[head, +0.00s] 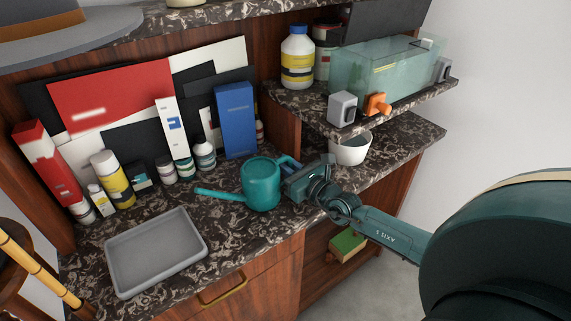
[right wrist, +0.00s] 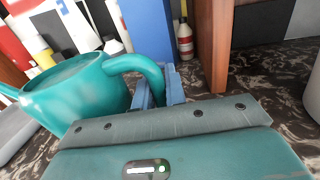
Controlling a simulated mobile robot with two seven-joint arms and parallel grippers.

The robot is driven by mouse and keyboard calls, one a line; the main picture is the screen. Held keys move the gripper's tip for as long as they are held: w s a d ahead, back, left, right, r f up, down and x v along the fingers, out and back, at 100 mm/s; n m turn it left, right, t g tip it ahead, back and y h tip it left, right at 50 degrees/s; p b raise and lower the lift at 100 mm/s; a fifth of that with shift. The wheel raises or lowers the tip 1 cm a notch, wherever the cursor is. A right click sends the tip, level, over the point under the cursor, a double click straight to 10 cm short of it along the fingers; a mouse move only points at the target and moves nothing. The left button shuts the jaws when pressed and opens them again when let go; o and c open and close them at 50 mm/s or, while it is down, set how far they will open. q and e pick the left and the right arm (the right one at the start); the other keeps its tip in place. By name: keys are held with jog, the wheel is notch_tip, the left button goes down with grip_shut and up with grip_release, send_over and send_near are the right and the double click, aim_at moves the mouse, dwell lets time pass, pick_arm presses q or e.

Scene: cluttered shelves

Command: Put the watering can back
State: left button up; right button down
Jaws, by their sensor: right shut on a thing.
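The teal watering can (head: 261,186) is upright at the dark marbled counter, its spout pointing left; I cannot tell whether its base touches the counter. My right gripper (head: 290,166) comes in from the right and is shut on the can's handle. In the right wrist view the can (right wrist: 75,95) fills the left side, and the blue fingers of the gripper (right wrist: 160,88) close around its curved handle. My left gripper is not in view.
A grey tray (head: 156,252) lies left of the can. A blue box (head: 235,120), bottles and boxes stand behind. A wooden divider (head: 283,124) and a white bowl (head: 350,149) are near the gripper. A glass tank (head: 385,68) stands on the upper right shelf.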

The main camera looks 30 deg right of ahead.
jog(key=shift+f, duration=0.1)
jog(key=c, duration=1.5)
grip_release()
jog(key=shift+o, duration=0.2)
jog(key=shift+r, duration=0.2)
jog(key=s, duration=0.3)
jog(key=s+d, duration=0.1)
jog(key=s, duration=0.3)
jog(key=s+d+b, duration=0.1)
jog(key=s, duration=0.3)
jog(key=shift+f, duration=0.3)
jog(key=shift+s+d+r, duration=0.1)
jog(key=shift+s+d, duration=0.05)
jog(key=shift+s, duration=0.25)
